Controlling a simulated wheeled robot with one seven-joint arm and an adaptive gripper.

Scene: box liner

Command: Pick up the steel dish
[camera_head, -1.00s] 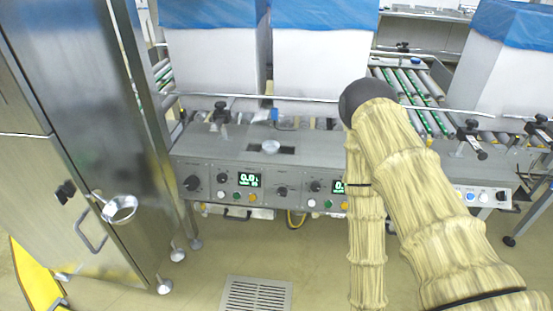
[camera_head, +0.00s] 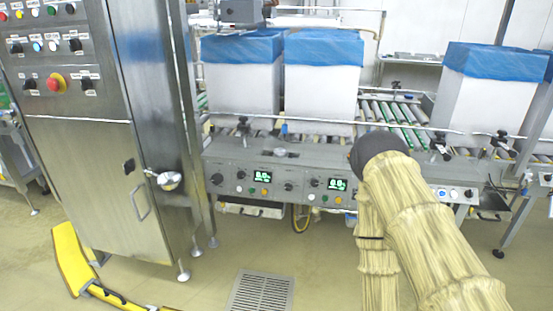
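A small, pale grey round dish (camera_head: 280,153) sits on the flat top of the grey conveyor control housing, left of my sleeved arm. It looks like the steel dish, but it is too small to be sure of its material. A shiny round metal piece (camera_head: 169,180) shows at the latch of the steel cabinet; I cannot tell whether it is a separate thing. My arm, in a beige sleeve with a dark rounded joint, rises at the right of the head view. My gripper is not in view.
The tall steel cabinet (camera_head: 95,165) stands at the left, with a yellow floor-level frame (camera_head: 72,262) before it. White boxes with blue liners (camera_head: 322,90) stand on the roller conveyor behind a rail. The floor around the drain grate (camera_head: 262,291) is clear.

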